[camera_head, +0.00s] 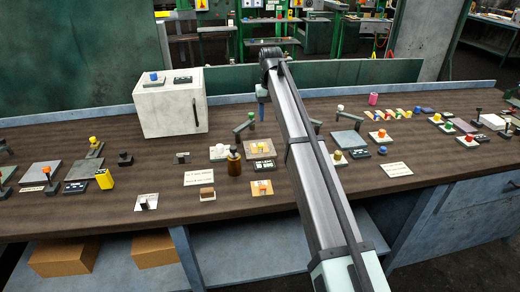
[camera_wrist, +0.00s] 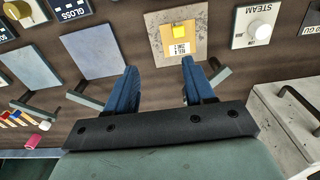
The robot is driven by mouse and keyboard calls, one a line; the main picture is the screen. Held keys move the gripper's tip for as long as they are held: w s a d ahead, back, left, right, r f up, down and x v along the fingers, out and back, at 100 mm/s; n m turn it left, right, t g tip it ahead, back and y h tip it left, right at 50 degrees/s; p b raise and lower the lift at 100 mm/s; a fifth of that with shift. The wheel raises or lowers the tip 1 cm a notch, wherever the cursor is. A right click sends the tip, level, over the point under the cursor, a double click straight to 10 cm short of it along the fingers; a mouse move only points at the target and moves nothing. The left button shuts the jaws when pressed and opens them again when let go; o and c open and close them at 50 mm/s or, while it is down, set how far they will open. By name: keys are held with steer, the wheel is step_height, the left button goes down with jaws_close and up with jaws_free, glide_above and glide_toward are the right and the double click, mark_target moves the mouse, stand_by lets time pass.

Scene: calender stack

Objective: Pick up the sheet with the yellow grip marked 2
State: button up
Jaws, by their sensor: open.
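A beige sheet (camera_head: 251,153) with a small yellow grip (camera_head: 265,146) lies mid-table. In the wrist view, the sheet (camera_wrist: 165,48) lies beyond my fingertips, with its yellow grip (camera_wrist: 181,30) upright near its centre. A white tag (camera_wrist: 181,47) with dark print is beside the grip; I cannot read it for certain. My gripper (camera_wrist: 160,68) is open with nothing between its blue fingers. In the head view, my gripper (camera_head: 262,92) hangs above the rear of the table, behind the sheet and apart from it.
A white box (camera_head: 172,105) stands back left. A white knob panel (camera_head: 219,153) is left of the sheet, a dark labelled block (camera_head: 263,165) in front. A brown bottle (camera_head: 234,163) stands near its left front. Another sheet (camera_head: 262,187) with an orange grip lies nearer the front edge.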

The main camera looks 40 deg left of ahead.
steer(key=s+a, duration=0.2)
glide_above(259, 145)
steer(key=f, duration=0.5)
steer(key=w+f, duration=0.1)
steer(key=f, duration=0.2)
steer(key=shift+d, duration=0.3)
steer(key=shift+a+f, duration=0.2)
steer(key=shift+f, duration=1.15)
steer(key=shift+a+f, duration=0.2)
steer(key=shift+f, duration=1.15)
jaws_close()
